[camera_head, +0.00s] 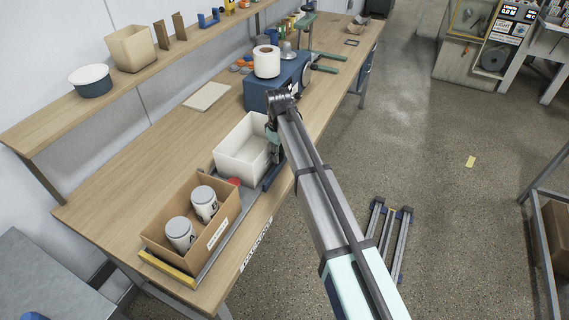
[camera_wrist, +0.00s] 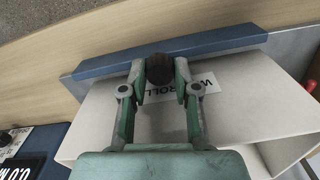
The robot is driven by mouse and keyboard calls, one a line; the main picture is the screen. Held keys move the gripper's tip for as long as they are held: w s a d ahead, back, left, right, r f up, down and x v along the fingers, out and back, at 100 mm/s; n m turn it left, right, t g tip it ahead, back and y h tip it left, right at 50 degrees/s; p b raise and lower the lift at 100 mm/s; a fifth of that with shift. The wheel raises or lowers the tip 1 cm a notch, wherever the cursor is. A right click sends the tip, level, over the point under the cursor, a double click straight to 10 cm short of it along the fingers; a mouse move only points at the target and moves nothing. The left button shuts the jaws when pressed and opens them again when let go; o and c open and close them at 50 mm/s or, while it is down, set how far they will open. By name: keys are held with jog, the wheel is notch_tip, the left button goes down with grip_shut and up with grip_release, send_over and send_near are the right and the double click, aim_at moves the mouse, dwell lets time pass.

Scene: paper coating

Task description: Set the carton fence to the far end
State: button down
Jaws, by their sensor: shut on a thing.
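The carton fence seems to be the blue bar (camera_head: 271,178), lying by the table's front edge beside the white bin. In the wrist view the blue bar (camera_wrist: 215,43) runs across the top, with a dark round knob (camera_wrist: 159,70) at its near side. My gripper (camera_wrist: 160,78) is shut on this knob, one finger on each side. In the head view my gripper (camera_head: 273,146) is at the white bin's right side, and my arm partly hides the contact. The brown carton (camera_head: 215,244) stands toward the front left, holding two lidded white cans (camera_head: 180,233).
The white bin (camera_head: 231,166), labelled in the wrist view (camera_wrist: 240,110), stands close under my gripper. A yellow bar (camera_head: 166,268) lies at the carton's near side. A red knob (camera_head: 234,182) is between carton and bin. A blue machine with a white roll (camera_head: 266,62) stands behind.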

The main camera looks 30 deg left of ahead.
jog(key=shift+w, duration=0.7)
jog(key=c, duration=1.1)
grip_release()
jog(key=shift+c, duration=0.2)
notch_tip(320, 180, up, 12)
